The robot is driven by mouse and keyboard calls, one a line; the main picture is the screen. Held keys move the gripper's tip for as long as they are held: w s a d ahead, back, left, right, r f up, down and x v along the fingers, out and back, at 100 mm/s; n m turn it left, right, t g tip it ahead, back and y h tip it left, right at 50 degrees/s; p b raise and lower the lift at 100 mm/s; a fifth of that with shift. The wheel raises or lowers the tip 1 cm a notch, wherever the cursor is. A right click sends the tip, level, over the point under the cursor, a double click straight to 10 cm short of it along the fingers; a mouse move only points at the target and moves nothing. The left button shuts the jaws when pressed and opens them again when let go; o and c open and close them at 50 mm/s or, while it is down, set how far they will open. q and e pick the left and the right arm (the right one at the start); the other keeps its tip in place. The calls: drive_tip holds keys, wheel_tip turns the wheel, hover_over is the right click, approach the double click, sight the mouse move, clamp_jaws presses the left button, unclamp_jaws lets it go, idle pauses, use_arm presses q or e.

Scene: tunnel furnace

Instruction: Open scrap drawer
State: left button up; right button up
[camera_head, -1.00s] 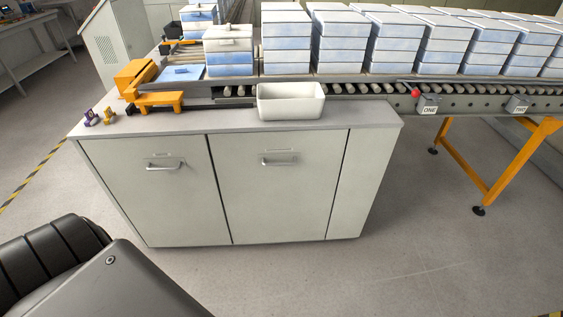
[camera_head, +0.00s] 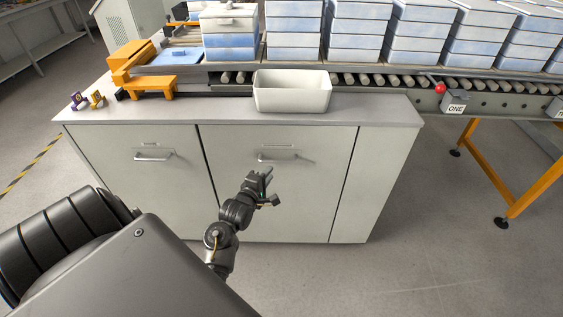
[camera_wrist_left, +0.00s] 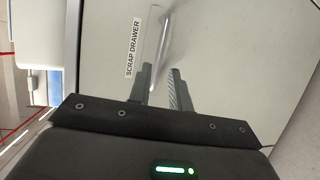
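The scrap drawer is a pale grey front (camera_head: 295,215) in the middle of the cabinet, closed, with a metal bar handle (camera_head: 280,159). In the left wrist view its label (camera_wrist_left: 133,47) reads SCRAP DRAWER, beside the handle (camera_wrist_left: 160,38). My left gripper (camera_head: 266,175) is in front of this drawer, just below the handle in the head view. Contact with the handle is not visible. My right gripper is out of view.
Another closed drawer (camera_head: 140,185) with a handle is on the left. A white bin (camera_head: 292,98) and an orange fixture (camera_head: 145,80) stand on the countertop (camera_head: 200,115). A roller conveyor (camera_head: 400,82) carries stacked boxes behind.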

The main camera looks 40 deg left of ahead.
sight(280, 161)
use_arm(q)
drive_tip(key=x, duration=0.8)
drive_tip(key=shift+w+f, duration=0.1)
drive_tip(key=shift+w, duration=0.25)
drive_tip(key=shift+w+f+b, duration=0.1)
drive_tip(key=shift+w+b, duration=0.2)
drive_tip(key=shift+w, duration=0.15)
drive_tip(key=shift+a, duration=0.1)
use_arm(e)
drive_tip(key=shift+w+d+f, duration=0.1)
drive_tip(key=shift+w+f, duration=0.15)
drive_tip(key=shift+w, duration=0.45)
use_arm(q)
drive_tip(key=c, duration=0.4)
clamp_jaws()
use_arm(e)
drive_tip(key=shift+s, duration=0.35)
